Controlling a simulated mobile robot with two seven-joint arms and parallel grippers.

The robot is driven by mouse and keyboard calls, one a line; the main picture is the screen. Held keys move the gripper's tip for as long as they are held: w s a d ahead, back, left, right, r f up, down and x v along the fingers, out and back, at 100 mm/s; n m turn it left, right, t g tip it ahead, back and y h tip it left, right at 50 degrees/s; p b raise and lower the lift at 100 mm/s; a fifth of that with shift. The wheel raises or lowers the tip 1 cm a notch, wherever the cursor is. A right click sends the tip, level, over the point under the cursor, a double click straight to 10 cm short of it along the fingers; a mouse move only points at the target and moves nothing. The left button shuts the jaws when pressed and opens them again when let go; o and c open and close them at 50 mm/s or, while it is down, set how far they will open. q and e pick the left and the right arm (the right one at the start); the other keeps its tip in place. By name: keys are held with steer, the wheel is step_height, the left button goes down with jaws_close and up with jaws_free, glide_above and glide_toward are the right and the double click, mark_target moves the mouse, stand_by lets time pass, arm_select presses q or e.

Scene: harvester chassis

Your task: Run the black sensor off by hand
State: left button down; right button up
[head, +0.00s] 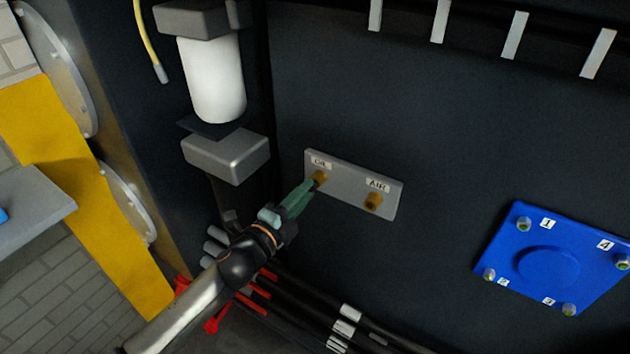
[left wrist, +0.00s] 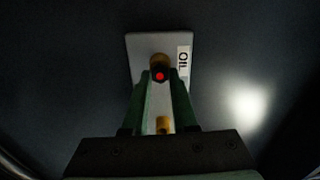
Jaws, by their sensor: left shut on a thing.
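The black sensor (left wrist: 160,76) shows in the left wrist view as a small dark body with a red dot on its end. It sits at the brass OIL port (head: 320,177) on a grey plate (head: 348,186). My left gripper (head: 309,186) has its green fingers closed around the sensor at that port. In the head view the fingers hide most of the sensor. The brass AIR port (head: 373,201) on the same plate has nothing in it that I can see. I do not see my right gripper.
A white cylinder (head: 213,80) between grey blocks stands up and left of the plate. A blue cover (head: 549,265) with numbered bolts is at the right. Black hoses (head: 305,312) with red and white bands run below.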

arm_select(q)
steer(key=n, duration=1.9)
steer(key=shift+s+a, duration=0.2)
steer(key=shift+s, duration=0.1)
steer(key=c, duration=1.3)
jaws_free()
jaws_close()
